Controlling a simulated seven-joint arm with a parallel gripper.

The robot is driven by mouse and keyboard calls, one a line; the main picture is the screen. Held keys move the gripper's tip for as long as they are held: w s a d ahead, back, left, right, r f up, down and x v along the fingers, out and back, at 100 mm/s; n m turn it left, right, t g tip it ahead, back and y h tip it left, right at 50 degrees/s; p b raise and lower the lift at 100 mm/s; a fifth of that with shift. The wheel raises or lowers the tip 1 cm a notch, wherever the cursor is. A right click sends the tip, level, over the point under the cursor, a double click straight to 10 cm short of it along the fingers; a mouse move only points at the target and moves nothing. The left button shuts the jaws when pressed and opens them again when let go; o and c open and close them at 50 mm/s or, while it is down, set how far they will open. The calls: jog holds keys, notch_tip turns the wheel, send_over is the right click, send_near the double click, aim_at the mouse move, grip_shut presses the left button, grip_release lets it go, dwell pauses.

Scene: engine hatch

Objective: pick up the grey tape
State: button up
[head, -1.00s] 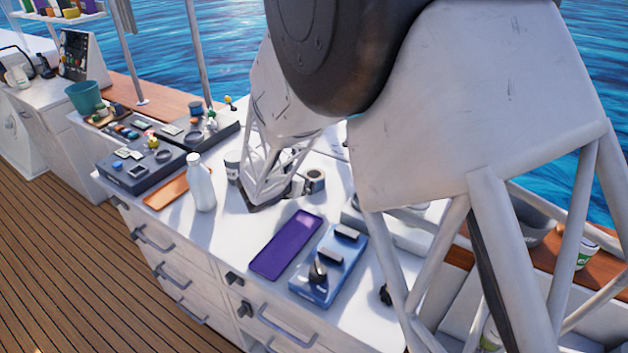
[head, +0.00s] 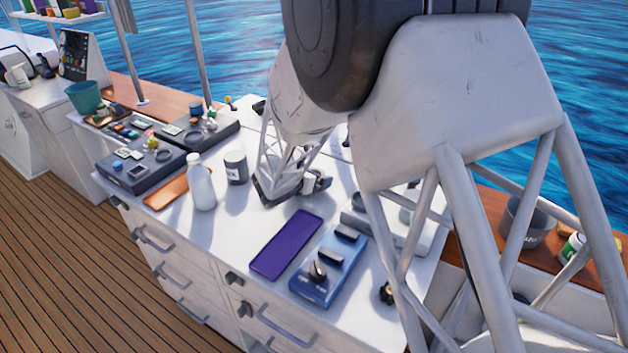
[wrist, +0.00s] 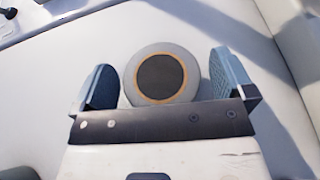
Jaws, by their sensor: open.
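The grey tape (wrist: 160,72) is a grey roll with a brown inner ring and a dark centre. In the wrist view it sits between the two blue-grey fingers of my gripper (wrist: 163,76), which is open. A small gap shows on each side, a little wider on the right. I cannot tell how far the fingers are above or around it. In the head view my gripper (head: 303,187) is low over the white worktop, and my arm hides most of the roll there.
A dark jar (head: 236,167) and a white bottle (head: 201,183) stand left of my gripper. A purple tray (head: 286,245) and a blue box with black parts (head: 328,268) lie in front. Dark organiser trays (head: 142,172) are farther left. The white worktop (head: 235,215) is bare between them.

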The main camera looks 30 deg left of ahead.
jog(key=shift+c, duration=0.2)
dwell(0.3)
jog(key=c, duration=0.9)
jog(key=shift+r, duration=0.1)
jog(key=shift+c, duration=0.2)
jog(key=shift+r, duration=4.9)
